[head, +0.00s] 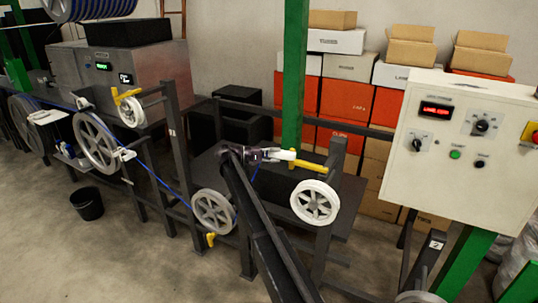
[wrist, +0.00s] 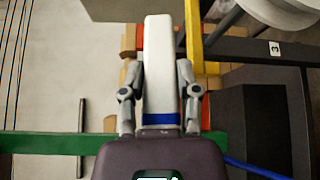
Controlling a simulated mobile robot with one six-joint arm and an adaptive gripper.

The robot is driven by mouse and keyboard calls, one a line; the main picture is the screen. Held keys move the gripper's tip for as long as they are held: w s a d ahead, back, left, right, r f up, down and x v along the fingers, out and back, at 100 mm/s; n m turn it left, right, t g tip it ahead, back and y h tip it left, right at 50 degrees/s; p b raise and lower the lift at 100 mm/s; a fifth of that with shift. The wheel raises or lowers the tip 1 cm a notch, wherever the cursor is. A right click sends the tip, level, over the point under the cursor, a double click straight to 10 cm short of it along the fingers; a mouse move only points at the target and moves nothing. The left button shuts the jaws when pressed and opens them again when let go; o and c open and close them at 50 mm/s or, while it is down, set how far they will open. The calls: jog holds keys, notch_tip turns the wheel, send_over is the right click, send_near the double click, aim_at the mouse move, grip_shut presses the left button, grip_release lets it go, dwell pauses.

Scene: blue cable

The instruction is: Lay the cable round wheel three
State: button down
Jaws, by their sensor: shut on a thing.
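My gripper (head: 262,155) is shut on a white block (wrist: 160,70), which stands out past the fingertips. The blue cable (wrist: 160,119) crosses the block's near end between the fingers. In the head view the blue cable (head: 165,187) runs down from a large grey wheel (head: 95,140) to a lower spoked wheel (head: 213,211), then up towards my gripper. A white spoked wheel (head: 315,202) is right of and below my gripper, apart from it. In the wrist view, a white wheel (wrist: 285,12) shows partly at the top right, near a post marked 3 (wrist: 274,48).
A yellow bar (head: 308,166) juts from the post just above the white wheel, close to the block's tip. A green column (head: 293,80) and stacked boxes (head: 345,100) stand behind. A control cabinet (head: 462,140) is at the right.

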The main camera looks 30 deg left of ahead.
jog(key=shift+s+d, duration=0.55)
jog(key=shift+d, duration=16.75)
jog(key=d+f+b, duration=0.3)
jog(key=f+b, duration=0.4)
jog(key=d+f+b, duration=0.3)
jog(key=f+b, duration=0.5)
jog(key=shift+s, duration=0.15)
